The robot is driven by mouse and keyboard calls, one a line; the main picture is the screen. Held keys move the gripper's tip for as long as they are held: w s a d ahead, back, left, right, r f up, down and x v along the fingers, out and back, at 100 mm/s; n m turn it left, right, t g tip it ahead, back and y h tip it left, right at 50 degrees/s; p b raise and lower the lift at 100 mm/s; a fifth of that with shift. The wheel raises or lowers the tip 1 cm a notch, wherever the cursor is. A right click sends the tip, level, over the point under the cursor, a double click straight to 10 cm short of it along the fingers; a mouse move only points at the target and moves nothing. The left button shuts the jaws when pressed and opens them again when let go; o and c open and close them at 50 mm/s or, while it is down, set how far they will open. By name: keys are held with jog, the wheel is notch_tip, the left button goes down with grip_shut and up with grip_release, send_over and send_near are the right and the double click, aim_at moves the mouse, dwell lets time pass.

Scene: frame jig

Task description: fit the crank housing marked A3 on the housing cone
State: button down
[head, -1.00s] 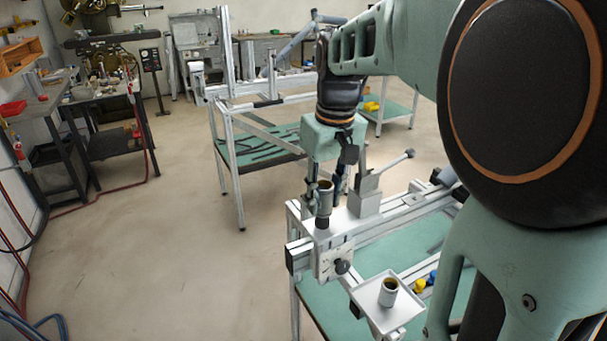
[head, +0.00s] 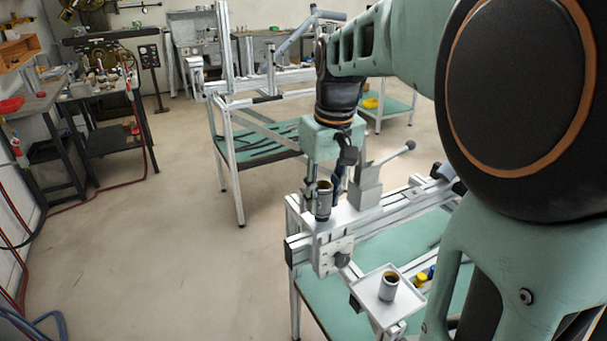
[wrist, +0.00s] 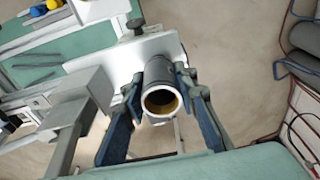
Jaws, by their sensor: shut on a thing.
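My gripper (head: 325,197) is shut on a grey cylindrical crank housing (head: 323,208), upright at the near left end of the aluminium jig. In the wrist view, both fingers flank the housing (wrist: 157,75), and its open end shows a yellow-brown inside. The housing's lower end is at or just above the white end block. The housing cone cannot be made out; it seems hidden beneath the housing. Whether the housing is fully seated cannot be told. No A3 mark is readable. A second, similar housing (head: 389,286) stands on a small white tray (head: 370,298) to the front right.
A grey block with a lever handle (head: 367,186) stands just right of my gripper. A round knob (head: 342,260) sits on the front of the jig. Yellow and blue items (head: 424,277) lie beyond the tray. The floor to the left is clear.

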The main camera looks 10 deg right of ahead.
jog(key=shift+f+b, duration=0.45)
jog(key=shift+f, duration=0.3)
jog(key=c, duration=1.5)
grip_release()
jog(key=shift+o, duration=0.2)
notch_tip(320, 180, up, 12)
jog(key=s, duration=0.1)
jog(key=shift+s+d, duration=0.2)
